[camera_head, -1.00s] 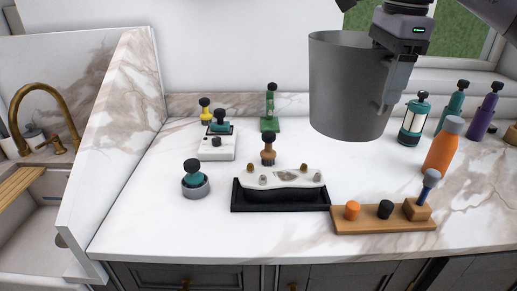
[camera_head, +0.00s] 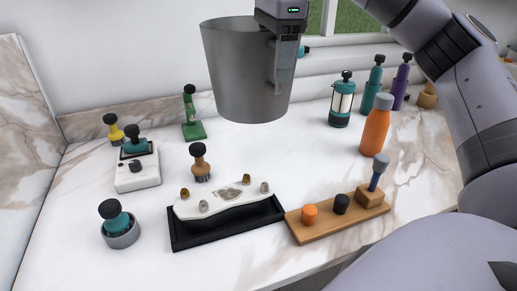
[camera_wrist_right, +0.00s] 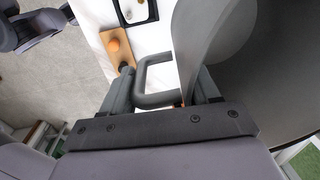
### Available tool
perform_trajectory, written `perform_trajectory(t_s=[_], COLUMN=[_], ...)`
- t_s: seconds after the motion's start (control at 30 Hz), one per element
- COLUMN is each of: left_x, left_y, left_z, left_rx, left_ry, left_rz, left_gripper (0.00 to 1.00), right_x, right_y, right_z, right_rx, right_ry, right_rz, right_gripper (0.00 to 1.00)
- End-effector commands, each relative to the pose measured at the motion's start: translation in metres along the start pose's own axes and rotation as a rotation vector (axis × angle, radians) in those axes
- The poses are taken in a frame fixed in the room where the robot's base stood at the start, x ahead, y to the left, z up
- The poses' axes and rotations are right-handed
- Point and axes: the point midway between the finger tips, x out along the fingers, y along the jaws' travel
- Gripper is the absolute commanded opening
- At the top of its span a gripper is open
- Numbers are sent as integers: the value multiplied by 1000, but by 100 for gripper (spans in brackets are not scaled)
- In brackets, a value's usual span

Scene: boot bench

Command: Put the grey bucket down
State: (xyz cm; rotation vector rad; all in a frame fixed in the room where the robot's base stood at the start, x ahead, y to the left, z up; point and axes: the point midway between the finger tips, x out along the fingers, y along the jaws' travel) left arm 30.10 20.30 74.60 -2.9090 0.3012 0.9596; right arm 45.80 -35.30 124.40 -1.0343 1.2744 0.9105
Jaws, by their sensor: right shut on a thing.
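The grey bucket (camera_head: 238,72) is upright in the head view, above the back part of the counter. No contact between its base and the counter shows. My right gripper (camera_head: 284,62) is at the bucket's right side, shut on its handle. In the right wrist view the handle (camera_wrist_right: 150,84) sits between the two fingers of the right gripper (camera_wrist_right: 165,90), with the bucket wall (camera_wrist_right: 195,45) beside it. My left gripper is not in view.
The white marble counter (camera_head: 75,215) holds a black tray (camera_head: 230,228), a wooden board (camera_head: 335,225), an orange bottle (camera_head: 375,130), a teal lantern (camera_head: 341,103), a white box (camera_head: 137,172) and a green stand (camera_head: 192,125). Bare counter lies between the brown brush (camera_head: 200,165) and the orange bottle.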

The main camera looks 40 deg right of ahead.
Motion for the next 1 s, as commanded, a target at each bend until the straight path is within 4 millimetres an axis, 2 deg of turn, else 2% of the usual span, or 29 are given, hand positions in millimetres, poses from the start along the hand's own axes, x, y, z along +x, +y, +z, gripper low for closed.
perform_trajectory(t_s=[0.03, 0.1, 0.5, 0.63, 0.87, 1.0], left_x=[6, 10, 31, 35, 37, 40], left_y=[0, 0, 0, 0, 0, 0], left_z=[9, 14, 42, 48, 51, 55], left_rx=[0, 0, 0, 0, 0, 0], left_ry=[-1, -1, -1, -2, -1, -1], left_rz=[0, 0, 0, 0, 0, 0], left_gripper=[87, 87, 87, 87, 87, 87], right_x=[17, 33, 111, 127, 137, 150], right_y=[2, 3, 11, 12, 13, 14], right_z=[0, 0, -1, -1, -1, -1], right_rx=[-1, -1, 0, -1, 1, 1], right_ry=[-3, -2, -3, -3, -3, -2], right_rz=[0, -1, -2, -4, -6, -3], right_gripper=[0, 0, 0, 0, 0, 0])
